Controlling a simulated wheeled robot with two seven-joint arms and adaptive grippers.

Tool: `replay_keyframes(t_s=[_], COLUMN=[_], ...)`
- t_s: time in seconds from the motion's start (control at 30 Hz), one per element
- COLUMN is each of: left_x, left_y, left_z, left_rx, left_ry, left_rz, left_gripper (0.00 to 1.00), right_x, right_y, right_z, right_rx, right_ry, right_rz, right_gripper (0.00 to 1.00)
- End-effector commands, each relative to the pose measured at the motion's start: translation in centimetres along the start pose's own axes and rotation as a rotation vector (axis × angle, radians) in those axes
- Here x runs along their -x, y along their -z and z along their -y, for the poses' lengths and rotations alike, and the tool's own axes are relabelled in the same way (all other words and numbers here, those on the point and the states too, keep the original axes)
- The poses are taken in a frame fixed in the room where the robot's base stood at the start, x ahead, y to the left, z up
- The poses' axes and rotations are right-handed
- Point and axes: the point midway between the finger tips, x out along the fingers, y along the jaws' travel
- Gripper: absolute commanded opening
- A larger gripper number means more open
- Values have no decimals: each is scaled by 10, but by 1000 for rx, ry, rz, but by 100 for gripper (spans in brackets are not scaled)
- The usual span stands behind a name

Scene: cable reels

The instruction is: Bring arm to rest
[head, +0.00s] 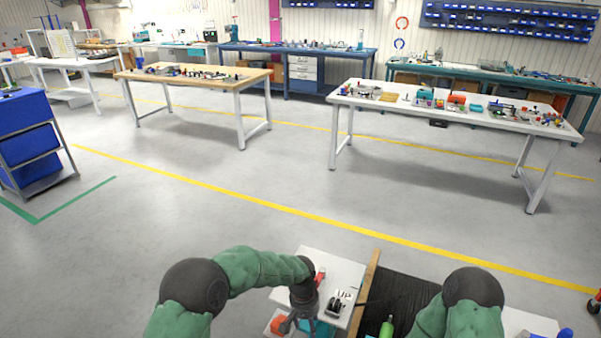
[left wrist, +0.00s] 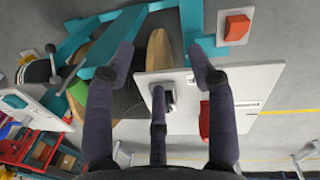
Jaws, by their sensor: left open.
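My left arm (head: 255,270) is green with dark joints and reaches in from the left in the head view. Its gripper (head: 298,322) points down over the left part of a white panel (head: 335,264). In the left wrist view the dark fingers of this gripper (left wrist: 160,68) are spread apart with nothing between them. The white panel (left wrist: 262,80) lies beyond them. My right arm (head: 470,300) shows at the lower right of the head view, but its gripper is out of sight.
A reel of black cable (head: 395,290) with a wooden flange (head: 366,285) stands beside the panel. A teal frame (left wrist: 92,42) and a red block (left wrist: 237,27) are near the left fingers. Open floor (head: 240,170) lies ahead, before a white table (head: 450,113) and a wooden-topped table (head: 195,78).

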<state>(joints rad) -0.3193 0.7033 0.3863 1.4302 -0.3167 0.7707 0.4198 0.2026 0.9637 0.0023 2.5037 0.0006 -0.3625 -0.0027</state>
Motion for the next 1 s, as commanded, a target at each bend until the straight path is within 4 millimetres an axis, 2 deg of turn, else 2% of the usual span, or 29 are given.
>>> replay_keyframes(t_s=[0.17,0.27,0.4,0.5,0.63,0.8,0.9,1.0], left_x=[-37,-62,-95,-112,-126,-130,-129,-129], left_y=[-26,-50,-94,-130,-177,-227,-244,-252], left_z=[18,31,50,62,77,90,94,97], left_rx=[23,50,110,162,233,309,334,346], left_ry=[-66,-116,-188,-225,-252,-254,-248,-243], left_rz=[16,19,10,-4,-27,-55,-66,-73], left_gripper=[56,56,56,56,56,56,56,56], right_x=[3,6,10,12,16,19,20,20], right_y=[0,0,0,0,0,-1,-1,-1], right_z=[1,2,4,4,6,7,7,7], right_rx=[0,0,0,0,0,0,0,0], right_ry=[0,0,0,0,0,0,0,0], right_rz=[-1,0,0,0,0,0,0,0], right_gripper=[40,40,40,40,40,40,40,40])
